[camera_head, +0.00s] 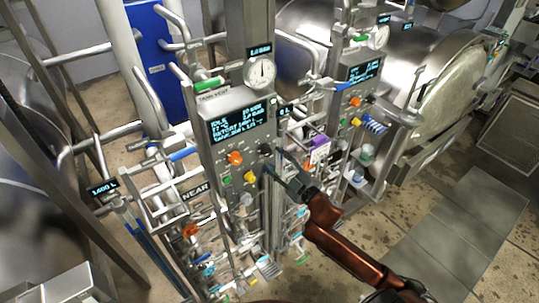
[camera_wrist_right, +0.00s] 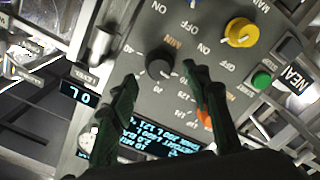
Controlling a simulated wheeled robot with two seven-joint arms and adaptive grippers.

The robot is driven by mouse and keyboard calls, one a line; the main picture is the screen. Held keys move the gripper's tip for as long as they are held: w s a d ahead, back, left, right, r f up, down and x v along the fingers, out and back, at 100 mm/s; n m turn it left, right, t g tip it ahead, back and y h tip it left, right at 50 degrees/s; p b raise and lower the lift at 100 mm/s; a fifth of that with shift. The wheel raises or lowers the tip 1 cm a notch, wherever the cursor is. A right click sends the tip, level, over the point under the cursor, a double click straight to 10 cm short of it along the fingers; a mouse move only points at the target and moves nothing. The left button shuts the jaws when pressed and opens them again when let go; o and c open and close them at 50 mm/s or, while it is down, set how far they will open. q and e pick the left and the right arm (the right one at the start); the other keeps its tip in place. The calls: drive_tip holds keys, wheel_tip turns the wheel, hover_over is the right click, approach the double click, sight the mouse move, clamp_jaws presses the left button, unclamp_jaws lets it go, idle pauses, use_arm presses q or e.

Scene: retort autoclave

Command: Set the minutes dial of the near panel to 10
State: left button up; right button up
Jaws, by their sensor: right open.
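In the head view the right gripper (camera_head: 280,170) is at the panel's right edge. My left gripper is not in view.
Close to the dial are a yellow knob (camera_wrist_right: 240,32) and a green button (camera_wrist_right: 261,79). An orange knob (camera_head: 235,158) sits under the display. A pressure gauge (camera_head: 260,72) stands above the panel. Pipes and valves crowd the area below. A second similar panel (camera_head: 360,80) stands behind.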

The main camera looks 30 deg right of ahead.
drive_tip(key=s, duration=0.7)
drive_tip(key=shift+d, duration=0.25)
